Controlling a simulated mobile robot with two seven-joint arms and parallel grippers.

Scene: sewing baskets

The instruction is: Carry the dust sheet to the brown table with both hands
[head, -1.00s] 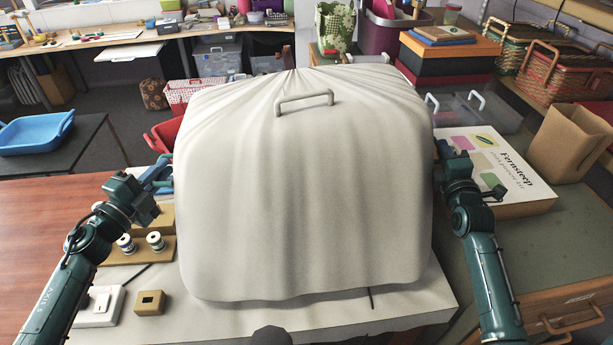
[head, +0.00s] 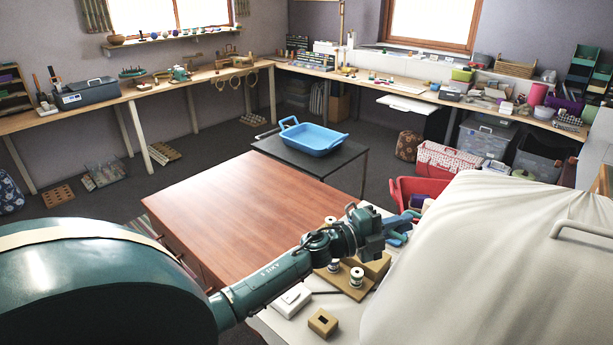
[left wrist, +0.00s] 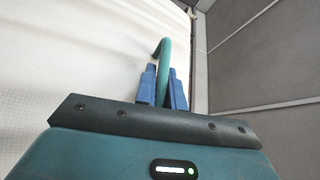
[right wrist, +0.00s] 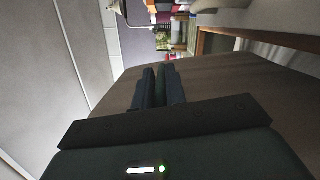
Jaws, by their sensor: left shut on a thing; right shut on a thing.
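The dust sheet (head: 500,250) is a pale, draped cover with a rounded shape and a bar handle on top. It stands on a white surface at the right of the head view, partly cut off. My left gripper (head: 405,226) is at its left side. In the left wrist view, the blue fingers (left wrist: 164,80) are shut on a teal curved handle (left wrist: 163,48) beside the pale cloth. My right gripper (right wrist: 158,78) shows only in the right wrist view, shut on a dark side grip that is hard to make out. The brown table (head: 235,205) has a bare top, left of the sheet.
A blue tray (head: 312,138) stands on a small black table behind the brown table. A red basket (head: 412,190) stands behind the sheet.

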